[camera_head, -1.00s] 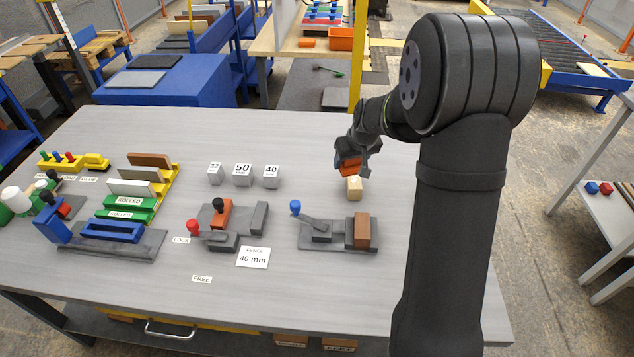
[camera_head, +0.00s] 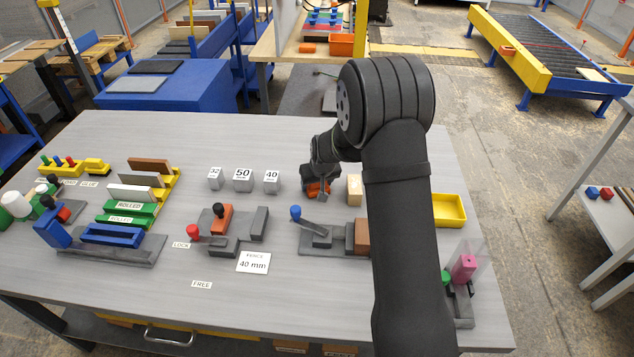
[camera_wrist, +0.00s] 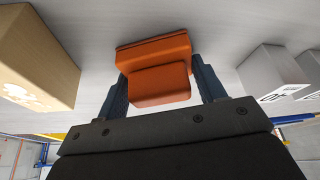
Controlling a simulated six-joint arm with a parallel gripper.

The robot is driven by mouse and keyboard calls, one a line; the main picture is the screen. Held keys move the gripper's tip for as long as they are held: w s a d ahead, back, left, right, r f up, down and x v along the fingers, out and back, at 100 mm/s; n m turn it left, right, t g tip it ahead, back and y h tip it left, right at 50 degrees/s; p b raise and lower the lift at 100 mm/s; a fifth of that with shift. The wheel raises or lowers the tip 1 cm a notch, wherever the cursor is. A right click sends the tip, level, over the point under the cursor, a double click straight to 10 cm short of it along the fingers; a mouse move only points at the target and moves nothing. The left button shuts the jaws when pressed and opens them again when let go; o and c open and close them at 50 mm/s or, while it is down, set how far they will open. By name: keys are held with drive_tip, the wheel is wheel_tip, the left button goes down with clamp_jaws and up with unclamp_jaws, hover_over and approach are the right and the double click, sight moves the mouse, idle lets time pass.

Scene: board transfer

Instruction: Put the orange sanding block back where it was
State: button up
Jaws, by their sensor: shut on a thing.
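The orange sanding block (camera_head: 317,187) is between the fingers of my gripper (camera_head: 318,193), at the back right of the bench. In the wrist view the sanding block (camera_wrist: 155,70) has a wide base and a narrower grip part. My gripper's two dark fingers (camera_wrist: 160,85) are shut on it from both sides. The block is low over the grey bench top; I cannot tell whether it touches. It stands between a pale wooden block (camera_head: 354,189) on its right and the grey block marked 40 (camera_head: 272,180) on its left.
Grey blocks marked 50 (camera_head: 243,179) and 32 (camera_head: 214,178) stand further left. A clamp with a blue knob (camera_head: 295,212) is in front. A yellow tray (camera_head: 450,211) lies right of my arm. Bare bench (camera_head: 150,125) lies behind the row.

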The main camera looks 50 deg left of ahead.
drive_tip(key=o, duration=1)
drive_tip(key=shift+f, duration=0.1)
drive_tip(key=v, duration=1.2)
